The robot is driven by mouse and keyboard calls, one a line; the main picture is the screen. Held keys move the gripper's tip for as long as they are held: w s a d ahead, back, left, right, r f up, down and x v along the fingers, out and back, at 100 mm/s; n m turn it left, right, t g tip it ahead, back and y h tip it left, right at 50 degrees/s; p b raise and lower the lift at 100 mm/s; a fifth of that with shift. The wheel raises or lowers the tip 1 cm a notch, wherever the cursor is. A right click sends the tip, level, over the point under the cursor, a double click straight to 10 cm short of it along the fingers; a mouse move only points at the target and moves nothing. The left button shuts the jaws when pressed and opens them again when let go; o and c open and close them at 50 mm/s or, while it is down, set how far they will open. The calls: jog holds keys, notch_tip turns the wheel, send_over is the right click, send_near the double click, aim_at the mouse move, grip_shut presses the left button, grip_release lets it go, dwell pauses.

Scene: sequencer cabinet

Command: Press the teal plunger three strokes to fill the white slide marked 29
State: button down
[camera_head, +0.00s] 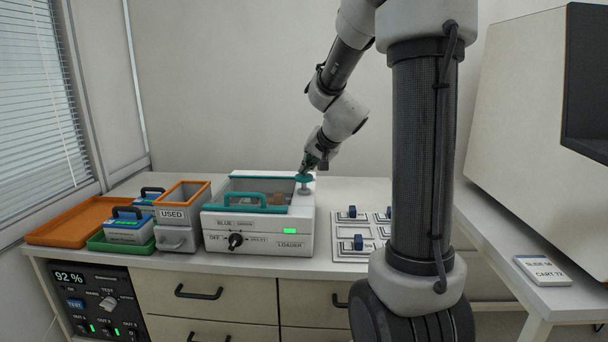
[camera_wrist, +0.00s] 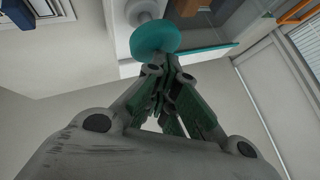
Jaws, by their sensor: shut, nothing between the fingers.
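The teal plunger (camera_head: 304,179) is a round cap on a pale stem at the right end of the white loader (camera_head: 258,245). My gripper (camera_head: 312,164) is shut and empty, with its tips right at the plunger cap from above. In the wrist view the teal cap (camera_wrist: 155,40) is just beyond my closed fingertips (camera_wrist: 157,68); whether they touch I cannot tell. The loader has a teal-framed window with a teal handle (camera_head: 236,195), a black knob (camera_head: 235,241) and a lit green display (camera_head: 290,231). The slide marked 29 cannot be made out; the window's contents are unclear.
Left of the loader stand a grey USED bin (camera_head: 174,216), blue-and-white cartridges (camera_head: 128,230) on a green tray and an orange tray (camera_head: 72,219). A panel with blue switches (camera_head: 357,242) lies to the right. A card (camera_head: 543,269) lies on the right-hand table.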

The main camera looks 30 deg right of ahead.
aim_at(307, 175)
jog(key=shift+f, duration=0.9)
dwell(0.7)
jog(key=shift+r, duration=1.9)
jog(key=shift+f, duration=0.15)
jog(key=shift+f, duration=0.3)
jog(key=shift+f, duration=1.4)
dwell(0.7)
jog(key=shift+r, duration=1.85)
jog(key=shift+r, duration=2.5)
